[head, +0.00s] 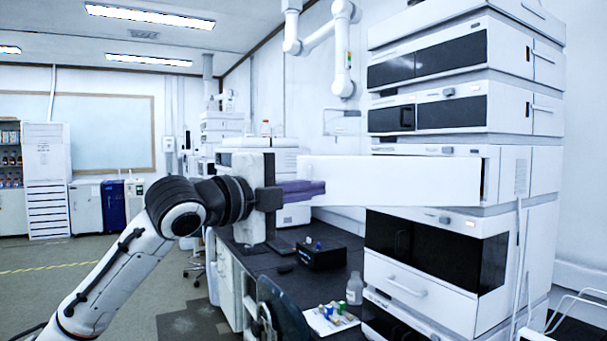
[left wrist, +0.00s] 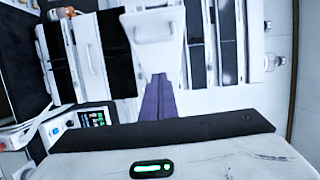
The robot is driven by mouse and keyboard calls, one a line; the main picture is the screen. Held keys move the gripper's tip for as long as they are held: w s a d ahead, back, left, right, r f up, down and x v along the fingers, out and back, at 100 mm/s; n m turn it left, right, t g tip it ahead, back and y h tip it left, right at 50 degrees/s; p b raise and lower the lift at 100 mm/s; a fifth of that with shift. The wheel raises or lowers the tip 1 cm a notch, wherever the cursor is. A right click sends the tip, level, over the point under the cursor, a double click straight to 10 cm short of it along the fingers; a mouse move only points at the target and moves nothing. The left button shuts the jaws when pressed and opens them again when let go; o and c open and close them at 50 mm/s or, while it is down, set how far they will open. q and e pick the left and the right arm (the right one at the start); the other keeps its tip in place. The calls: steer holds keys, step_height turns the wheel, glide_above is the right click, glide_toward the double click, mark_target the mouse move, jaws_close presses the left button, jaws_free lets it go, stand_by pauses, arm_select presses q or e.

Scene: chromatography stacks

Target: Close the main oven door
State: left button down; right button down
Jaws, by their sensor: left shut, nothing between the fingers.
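The main oven door (head: 390,181) is a long white panel on the middle unit of the instrument stack at the right in the head view. It stands open, swung out to the left from the stack. My left gripper (head: 324,188) has purple fingers and is shut and empty. Its tips overlap the door's free left end in the head view; I cannot tell whether they touch it. The shut fingers also show in the left wrist view (left wrist: 158,76), pointing towards white panels of the equipment. My right gripper is not in view.
Below the door are a dark-windowed unit (head: 437,247), a black box (head: 321,255), a clear bottle (head: 354,288) and a tray of small vials (head: 331,318) on the dark bench. A white jointed arm (head: 330,35) hangs above. Open floor lies at the left.

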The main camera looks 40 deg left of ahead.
arm_select(q)
steer(key=shift+w+a+p, duration=0.1)
steer(key=shift+w+a, duration=0.25)
steer(key=shift+a, duration=0.3)
steer(key=shift+w+a+p, duration=0.15)
steer(key=shift+w+a, duration=0.2)
steer(key=shift+a, duration=0.3)
steer(key=shift+w+a+p, duration=0.1)
steer(key=shift+w+a, duration=0.25)
steer(key=shift+a, duration=0.3)
steer(key=shift+f, duration=0.1)
